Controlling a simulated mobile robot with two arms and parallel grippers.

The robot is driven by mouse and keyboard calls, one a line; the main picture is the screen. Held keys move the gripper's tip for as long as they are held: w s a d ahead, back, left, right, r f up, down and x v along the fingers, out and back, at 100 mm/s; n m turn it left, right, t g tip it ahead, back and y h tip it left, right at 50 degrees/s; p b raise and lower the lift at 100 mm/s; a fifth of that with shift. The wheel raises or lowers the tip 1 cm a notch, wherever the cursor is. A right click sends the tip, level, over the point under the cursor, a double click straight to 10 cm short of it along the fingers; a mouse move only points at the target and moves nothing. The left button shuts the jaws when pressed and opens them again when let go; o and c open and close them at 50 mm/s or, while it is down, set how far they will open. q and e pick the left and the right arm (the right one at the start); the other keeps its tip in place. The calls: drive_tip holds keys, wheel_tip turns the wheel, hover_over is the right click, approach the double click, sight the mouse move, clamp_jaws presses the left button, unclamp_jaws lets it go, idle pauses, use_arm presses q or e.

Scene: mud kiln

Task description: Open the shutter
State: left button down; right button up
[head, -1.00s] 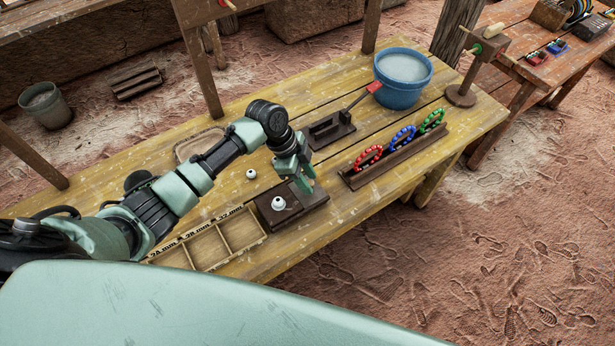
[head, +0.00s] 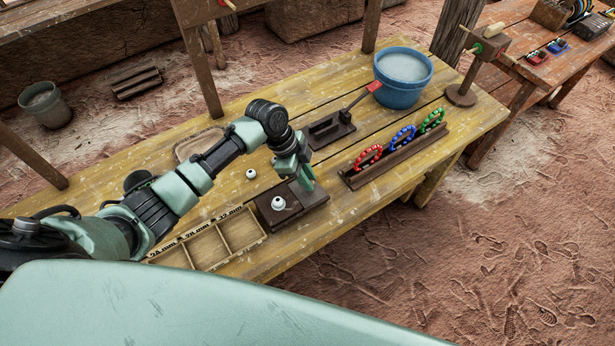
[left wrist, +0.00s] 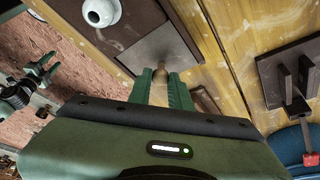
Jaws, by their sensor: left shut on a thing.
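A dark wooden block (head: 263,212) lies on the yellow table, with a white ball (head: 278,203) on it. A flat grey plate (left wrist: 143,50) with a small wooden knob (left wrist: 160,55) is set in the block and looks like the shutter. My left gripper (head: 308,182) is over the plate end, pointing down. In the left wrist view its green fingers (left wrist: 167,74) are shut on the knob, one on each side. The plate adjoins the part with the ball. My right gripper (left wrist: 46,68) seems to show small at the left wrist view's edge, too small to read.
A divided tray (head: 238,226) is left of the block; another white ball (head: 250,173) lies behind it. A rack (head: 367,180) with red, blue and green bead rings stands to the right. A dark holder (head: 331,130) and blue bucket (head: 402,92) are further back.

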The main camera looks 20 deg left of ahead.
idle(0.6)
use_arm(q)
drive_tip(key=shift+w+d+f, duration=0.15)
drive_tip(key=w+d+b, duration=0.1)
drive_tip(key=w+d, duration=0.1)
drive_tip(key=w+d+b, duration=0.2)
drive_tip(key=w, duration=0.1)
drive_tip(key=shift+s+a, duration=0.1)
drive_tip(key=c, duration=1.3)
unclamp_jaws()
drive_tip(key=shift+r, duration=0.2)
drive_tip(key=b+v, duration=0.1)
drive_tip(key=v, duration=0.6)
drive_tip(key=shift+r+b, duration=0.25)
drive_tip(key=shift+b, duration=0.15)
